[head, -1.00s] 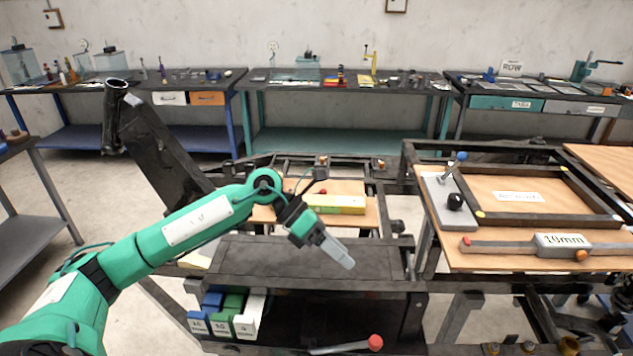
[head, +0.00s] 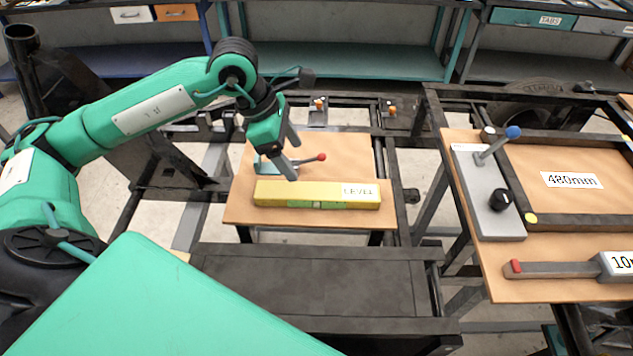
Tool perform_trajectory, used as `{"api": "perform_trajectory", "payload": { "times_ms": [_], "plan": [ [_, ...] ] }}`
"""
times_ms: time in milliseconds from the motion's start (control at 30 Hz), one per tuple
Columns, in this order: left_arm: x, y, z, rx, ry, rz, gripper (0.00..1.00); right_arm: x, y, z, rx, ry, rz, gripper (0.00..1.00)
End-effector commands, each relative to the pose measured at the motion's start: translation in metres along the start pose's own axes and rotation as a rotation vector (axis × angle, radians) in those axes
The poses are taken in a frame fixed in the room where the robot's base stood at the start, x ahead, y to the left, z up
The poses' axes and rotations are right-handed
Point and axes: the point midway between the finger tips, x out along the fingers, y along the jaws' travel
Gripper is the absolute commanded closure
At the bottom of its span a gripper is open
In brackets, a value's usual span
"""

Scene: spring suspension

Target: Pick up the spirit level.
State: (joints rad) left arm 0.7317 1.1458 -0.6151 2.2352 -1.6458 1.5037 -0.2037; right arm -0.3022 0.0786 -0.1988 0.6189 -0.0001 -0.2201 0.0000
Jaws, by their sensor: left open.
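The spirit level (head: 317,194) is a long yellow bar with a green window at the middle of its front side and a white label reading LEVEL at its right end. It lies flat on a small brown wooden board (head: 248,216) in the middle of the head view. My left gripper (head: 293,157) is open and empty, with its fingers pointing down toward the level. The fingertips appear just behind and above the bar, left of its middle. I cannot tell the exact height gap. My right gripper is not in view.
Behind the level lies a tool with a red-tipped handle (head: 305,161). A black frame surrounds the board, with a dark flat panel (head: 310,285) in front. At right stands a wooden board with a grey plate (head: 488,200), a blue-knobbed lever and a bar with a red end.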

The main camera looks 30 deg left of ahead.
Motion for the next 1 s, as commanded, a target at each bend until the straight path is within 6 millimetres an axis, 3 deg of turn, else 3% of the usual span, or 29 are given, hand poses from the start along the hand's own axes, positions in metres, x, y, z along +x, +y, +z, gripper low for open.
{"api": "perform_trajectory", "payload": {
  "times_ms": [300, 567, 800, 1000],
  "plan": [
    [0.054, -0.001, 0.002, -0.001, -0.002, -0.005, 0.27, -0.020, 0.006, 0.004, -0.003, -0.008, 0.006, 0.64],
    [0.069, 0.000, 0.003, -0.002, -0.002, -0.004, 0.27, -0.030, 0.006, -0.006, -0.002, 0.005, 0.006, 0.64],
    [0.097, 0.000, 0.004, -0.003, -0.001, -0.005, 0.27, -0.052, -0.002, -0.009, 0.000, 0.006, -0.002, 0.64],
    [0.114, 0.001, 0.003, -0.001, -0.002, -0.003, 0.27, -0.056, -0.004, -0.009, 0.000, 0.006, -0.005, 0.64]
  ]
}}
